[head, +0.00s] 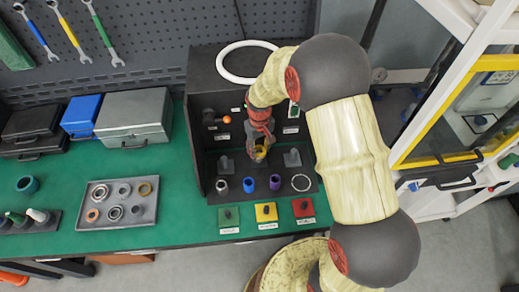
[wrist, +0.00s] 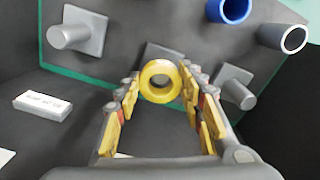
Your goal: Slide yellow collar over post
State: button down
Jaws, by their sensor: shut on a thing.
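My gripper (head: 259,150) is shut on the yellow collar (wrist: 148,83), which is a short ring. In the wrist view the collar sits between the fingertips (wrist: 160,88), its hole facing the camera. In the head view the collar (head: 260,154) is partly hidden by the fingers. It is inside the dark open-fronted box, between two grey posts: a left one (head: 225,163) and a right one (head: 292,158). Both show in the wrist view, one at upper left (wrist: 75,38) and one at right (wrist: 236,86). Part of a grey block (wrist: 163,52) shows behind the collar, mostly hidden.
In front of the posts stand a light grey sleeve (head: 222,187), a blue sleeve (head: 249,185), a purple sleeve (head: 275,182) and a white ring (head: 309,184). Dark box walls (head: 195,150) close in the sides. A ring tray (head: 142,214) lies left on the green bench.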

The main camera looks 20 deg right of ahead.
aim_at(260, 161)
jog(key=shift+f, duration=0.2)
jog(key=shift+f+b, duration=0.45)
jog(key=shift+f, duration=0.25)
jog(key=shift+f, duration=0.15)
jog(key=shift+f, duration=0.5)
jog(key=shift+f+b, duration=0.5)
jog(key=shift+f, duration=0.3)
dwell(1.3)
jog(key=c, duration=1.1)
grip_release()
jog(key=shift+o, duration=0.2)
